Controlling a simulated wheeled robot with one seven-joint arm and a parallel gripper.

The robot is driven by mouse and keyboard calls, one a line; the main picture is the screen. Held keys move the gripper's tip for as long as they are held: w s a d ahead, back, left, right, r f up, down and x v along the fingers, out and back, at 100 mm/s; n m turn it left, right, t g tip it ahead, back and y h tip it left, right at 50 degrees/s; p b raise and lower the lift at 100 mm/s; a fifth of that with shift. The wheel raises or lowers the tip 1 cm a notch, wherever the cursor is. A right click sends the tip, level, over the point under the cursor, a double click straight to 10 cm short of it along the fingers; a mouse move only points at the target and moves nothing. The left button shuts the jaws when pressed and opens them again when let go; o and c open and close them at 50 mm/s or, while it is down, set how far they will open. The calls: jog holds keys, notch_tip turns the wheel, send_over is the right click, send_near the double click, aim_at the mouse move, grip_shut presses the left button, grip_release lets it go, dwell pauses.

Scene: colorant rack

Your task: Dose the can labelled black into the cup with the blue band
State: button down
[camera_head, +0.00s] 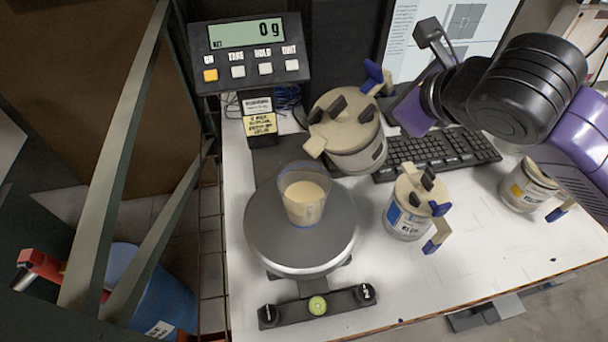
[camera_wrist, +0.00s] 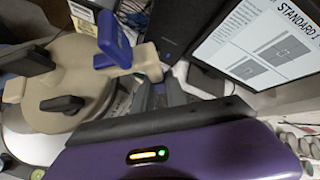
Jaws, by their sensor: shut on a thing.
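A large can (camera_head: 364,158) with a beige lid, black knobs and a blue lever stands behind and right of the scale; its label is not readable. My gripper (camera_head: 390,92) is shut on this can's handle at its far right side; the fingertips are partly hidden. The wrist view shows the can's lid (camera_wrist: 75,75) and blue lever (camera_wrist: 113,40) close by. I cannot tell whether the can is clear of the table. A clear cup (camera_head: 304,200) with cream-coloured contents stands on the scale's round plate (camera_head: 300,258). A thin bluish line shows low on the cup.
The scale display (camera_head: 246,33) reads 0 g. A blue-labelled can (camera_head: 405,222) stands right of the scale and a yellow-labelled can (camera_head: 526,190) farther right. A keyboard (camera_head: 440,150) and a monitor (camera_head: 445,30) are behind. The table's front right is clear.

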aim_at(387, 88)
jog(key=shift+s+a+r+n+t+h, duration=0.15)
jog(key=shift+s+a+r+t, duration=0.1)
jog(key=shift+r, duration=0.25)
jog(key=shift+s+a+r+n+t+h, duration=0.15)
jog(key=shift+s+a+r, duration=0.1)
jog(key=shift+r, duration=0.25)
jog(key=shift+s+a+r+n+t+h, duration=0.1)
jog(key=shift+s+a+r+t, duration=0.15)
jog(key=shift+r, duration=0.25)
dwell(1.7)
jog(key=shift+s+a+r+b, duration=0.15)
jog(key=shift+a+b, duration=0.05)
jog(key=shift+b, duration=0.35)
dwell(4.2)
